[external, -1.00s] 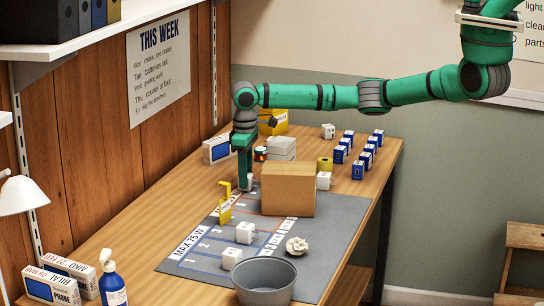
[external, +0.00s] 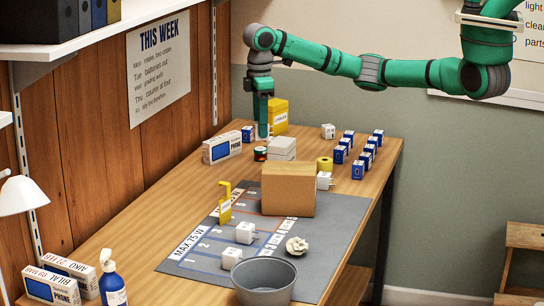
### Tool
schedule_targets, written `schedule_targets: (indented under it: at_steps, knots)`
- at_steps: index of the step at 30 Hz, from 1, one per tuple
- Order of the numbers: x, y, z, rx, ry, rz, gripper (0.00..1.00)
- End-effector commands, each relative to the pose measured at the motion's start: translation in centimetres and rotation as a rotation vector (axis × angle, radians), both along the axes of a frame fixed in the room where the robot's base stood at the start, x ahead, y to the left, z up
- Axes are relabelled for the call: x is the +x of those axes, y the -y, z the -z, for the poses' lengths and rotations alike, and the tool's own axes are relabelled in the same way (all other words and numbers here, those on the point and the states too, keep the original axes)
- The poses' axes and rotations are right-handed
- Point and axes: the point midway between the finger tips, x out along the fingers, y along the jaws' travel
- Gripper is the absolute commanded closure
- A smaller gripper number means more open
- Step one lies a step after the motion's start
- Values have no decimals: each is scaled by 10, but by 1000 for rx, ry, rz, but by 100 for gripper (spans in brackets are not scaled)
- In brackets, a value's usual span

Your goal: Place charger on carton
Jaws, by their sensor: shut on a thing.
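My gripper (external: 263,136) is high at the back of the table, pointing down, beside the yellow box and above the white stacked boxes' left side. It is shut on a small white charger, mostly hidden at the fingertips. The brown carton (external: 288,190) stands closed on the grey mat (external: 345,215), in front of and to the right of my gripper. Two other white chargers (external: 244,232) lie on the front of the mat. Another charger (external: 324,180) is at the carton's right side and one (external: 328,131) stands at the back.
A yellow box (external: 279,115), white stacked boxes (external: 282,146), a phone box (external: 222,147) and a yellow roll (external: 324,164) stand behind the carton. Several blue boxes (external: 358,170) are at right. A yellow sign (external: 225,204), crumpled paper (external: 297,245) and grey bin (external: 264,280) stand nearer.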

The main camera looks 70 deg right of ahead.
Motion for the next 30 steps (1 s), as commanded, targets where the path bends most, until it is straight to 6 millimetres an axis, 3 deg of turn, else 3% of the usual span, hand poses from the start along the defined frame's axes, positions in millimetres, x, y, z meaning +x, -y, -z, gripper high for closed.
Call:
schedule_targets:
  at_steps: [3, 9, 18, 24, 26, 30]
  knots:
    - [-41, -14, -26, -8, 0, -194, 93]
    - [-113, -26, -52, -14, -10, -498, 93]
    - [-205, -23, -64, -23, -17, -851, 93]
    - [-228, -19, -64, -24, -17, -945, 93]
    - [-227, -19, -62, -24, -19, -954, 93]
    - [-205, -20, -52, -21, -19, -955, 93]
